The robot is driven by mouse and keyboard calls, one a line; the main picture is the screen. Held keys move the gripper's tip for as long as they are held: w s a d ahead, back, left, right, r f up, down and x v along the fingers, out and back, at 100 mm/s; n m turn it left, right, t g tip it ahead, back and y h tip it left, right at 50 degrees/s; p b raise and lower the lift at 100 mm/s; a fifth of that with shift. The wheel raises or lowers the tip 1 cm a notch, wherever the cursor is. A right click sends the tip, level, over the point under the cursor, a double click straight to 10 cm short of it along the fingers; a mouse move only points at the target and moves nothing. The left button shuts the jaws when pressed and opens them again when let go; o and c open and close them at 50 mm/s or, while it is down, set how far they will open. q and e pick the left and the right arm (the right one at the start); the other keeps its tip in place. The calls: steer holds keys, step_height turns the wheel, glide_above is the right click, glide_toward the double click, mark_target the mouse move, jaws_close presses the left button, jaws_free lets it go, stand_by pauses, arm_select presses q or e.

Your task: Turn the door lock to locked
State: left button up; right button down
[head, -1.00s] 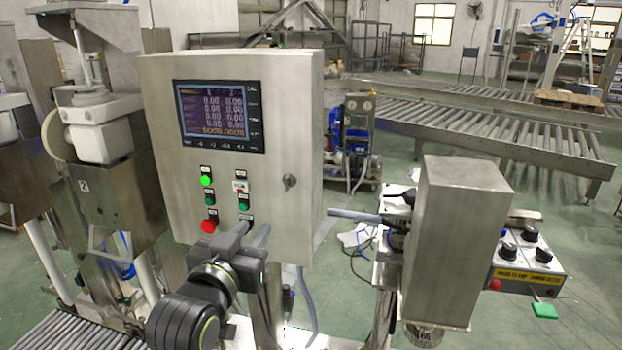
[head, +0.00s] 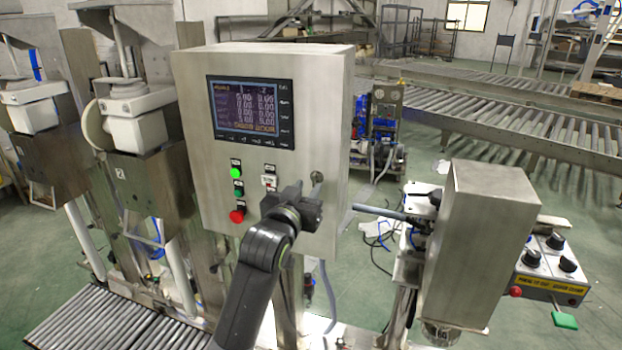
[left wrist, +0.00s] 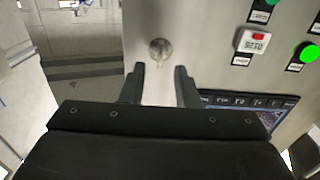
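The door lock (head: 317,177) is a small round metal knob on the right part of the grey control cabinet's front (head: 212,185). It also shows in the left wrist view as a round lock (left wrist: 160,48), just beyond and between my fingertips. I cannot tell clearly which way its slot points. My left gripper (head: 307,188) is just below the lock in the head view, fingers toward the cabinet. In the left wrist view, my left gripper (left wrist: 159,72) has its two fingers apart with nothing between them. My right gripper is not in view.
A screen (head: 252,113) sits above a green lit button (head: 236,173) and a red button (head: 237,216) left of the lock. A steel box (head: 478,240) with a rod (head: 378,211) stands to the right. Roller conveyors lie behind and at lower left.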

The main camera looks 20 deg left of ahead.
mark_target(313, 180)
arm_select(q)
steer(key=shift+w+p, duration=0.35)
steer(key=shift+w, duration=1.3)
jaws_close()
